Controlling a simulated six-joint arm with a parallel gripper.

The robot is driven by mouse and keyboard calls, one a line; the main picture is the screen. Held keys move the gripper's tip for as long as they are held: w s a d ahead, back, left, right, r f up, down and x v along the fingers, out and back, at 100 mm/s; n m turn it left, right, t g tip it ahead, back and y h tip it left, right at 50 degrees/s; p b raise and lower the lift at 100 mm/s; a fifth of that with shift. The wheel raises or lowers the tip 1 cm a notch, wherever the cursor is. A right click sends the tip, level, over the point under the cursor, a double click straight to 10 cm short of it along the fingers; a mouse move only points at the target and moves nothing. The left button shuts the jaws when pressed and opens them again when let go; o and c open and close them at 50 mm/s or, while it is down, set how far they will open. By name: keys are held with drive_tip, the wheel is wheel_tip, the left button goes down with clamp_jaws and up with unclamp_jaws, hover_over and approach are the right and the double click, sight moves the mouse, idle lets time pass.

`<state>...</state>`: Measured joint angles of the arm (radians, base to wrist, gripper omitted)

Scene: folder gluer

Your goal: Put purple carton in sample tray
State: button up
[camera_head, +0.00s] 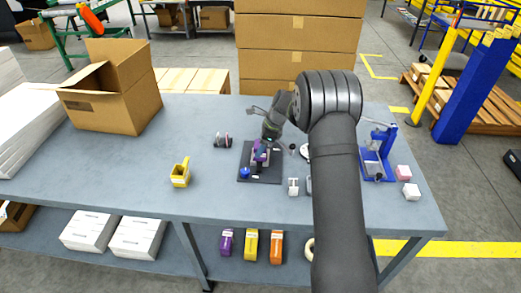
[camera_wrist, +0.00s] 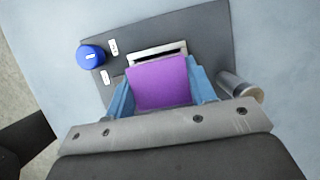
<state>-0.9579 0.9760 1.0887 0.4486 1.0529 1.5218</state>
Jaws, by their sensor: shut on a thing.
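The purple carton (camera_wrist: 160,82) is between the two light-blue fingers of my gripper (camera_wrist: 160,78), which is shut on it. In the head view the carton (camera_head: 260,154) shows small and partly covered by my gripper (camera_head: 263,146). It is over a dark base plate (camera_wrist: 213,35) on the bench. Just beyond the carton is a pale frame with a dark slot (camera_wrist: 157,53). I cannot tell whether the carton touches the frame or plate. I cannot pick out the sample tray with certainty.
A blue knob (camera_wrist: 90,57) and a metal cylinder (camera_wrist: 240,86) flank the carton. The bench left of the plate is mostly clear.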

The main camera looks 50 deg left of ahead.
wheel_tip(320, 180, up, 8)
drive_tip(key=shift+f, duration=0.1)
drive_tip(key=shift+w+d+r, duration=0.1)
drive_tip(key=shift+w+r, duration=0.05)
drive_tip(key=shift+r, duration=0.45)
drive_tip(key=w+d+r, duration=0.3)
drive_tip(key=w+d, duration=0.2)
drive_tip(key=d, duration=0.1)
drive_tip(key=w+d+f, duration=0.1)
drive_tip(key=w+d, duration=0.1)
drive_tip(key=d, duration=1.3)
drive_tip(key=w+d+f, duration=0.2)
drive_tip(key=d, duration=1.3)
drive_tip(key=a+f, duration=0.2)
drive_tip(key=a, duration=0.1)
drive_tip(key=a+f, duration=0.2)
drive_tip(key=a, duration=0.2)
drive_tip(key=s+a+f, duration=0.1)
drive_tip(key=a+f, duration=0.1)
drive_tip(key=a, duration=0.1)
drive_tip(key=shift+a+f, duration=0.15)
drive_tip(key=shift+a, duration=0.1)
drive_tip(key=shift+f, duration=2)
drive_tip(key=o, duration=0.9)
drive_tip(key=shift+f, duration=0.15)
